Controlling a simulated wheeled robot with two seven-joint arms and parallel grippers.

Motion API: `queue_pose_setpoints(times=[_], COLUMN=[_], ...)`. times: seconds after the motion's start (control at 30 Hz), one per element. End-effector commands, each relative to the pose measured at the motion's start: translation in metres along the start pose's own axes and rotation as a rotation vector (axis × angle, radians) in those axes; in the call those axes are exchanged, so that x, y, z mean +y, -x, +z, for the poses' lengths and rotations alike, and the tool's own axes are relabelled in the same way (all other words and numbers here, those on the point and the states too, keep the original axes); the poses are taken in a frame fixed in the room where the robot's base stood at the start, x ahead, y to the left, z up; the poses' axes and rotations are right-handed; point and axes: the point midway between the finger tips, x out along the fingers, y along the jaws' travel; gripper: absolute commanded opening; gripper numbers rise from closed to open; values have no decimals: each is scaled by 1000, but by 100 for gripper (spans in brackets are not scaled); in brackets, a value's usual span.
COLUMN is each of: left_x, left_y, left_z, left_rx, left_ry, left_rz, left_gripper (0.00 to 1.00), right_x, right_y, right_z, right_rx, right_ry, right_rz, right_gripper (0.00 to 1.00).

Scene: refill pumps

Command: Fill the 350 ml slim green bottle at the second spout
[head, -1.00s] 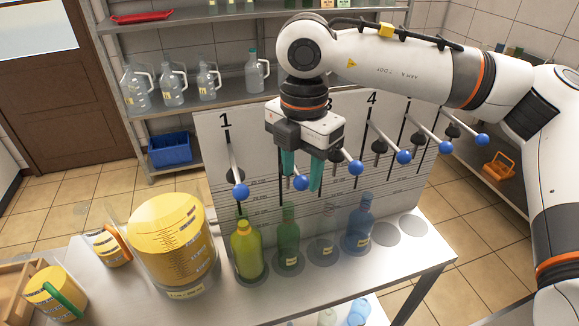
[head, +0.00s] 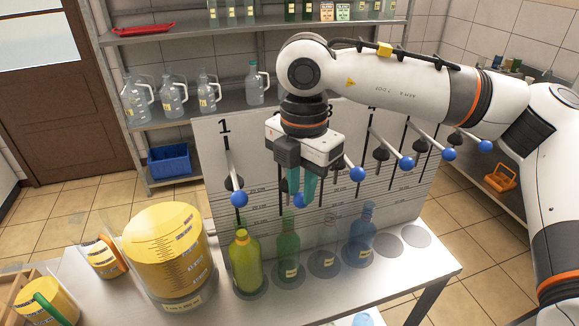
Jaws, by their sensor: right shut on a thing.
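The slim green bottle (head: 288,258) stands upright on the second round pad of the counter, below the second spout. Its fill level is hard to tell through the green wall. My right gripper (head: 301,196) points down over the second spout, its teal fingers shut on the blue-knobbed lever (head: 299,201). The gripper hides most of that lever and the spout behind it. My left gripper is not in view.
A yellow-green bottle (head: 245,262), a clear bottle (head: 323,258) and a blue bottle (head: 361,237) stand beside it. A large yellow tank (head: 167,255) is at left. Other blue-knobbed levers (head: 357,174) flank my gripper.

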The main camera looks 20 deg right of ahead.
Motion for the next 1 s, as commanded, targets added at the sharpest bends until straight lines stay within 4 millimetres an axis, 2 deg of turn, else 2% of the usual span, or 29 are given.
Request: queue_pose_setpoints(times=[0.03,0.6,1.0], left_x=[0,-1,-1], left_y=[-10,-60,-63], left_z=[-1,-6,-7], left_rx=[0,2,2], left_ry=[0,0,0], left_rz=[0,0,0], left_gripper=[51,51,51], right_x=[0,0,0], right_y=[-11,-61,-64], right_z=[0,0,0], right_rx=[-1,0,0], right_ry=[1,1,1], right_rz=[1,1,0], right_gripper=[7,7,6])
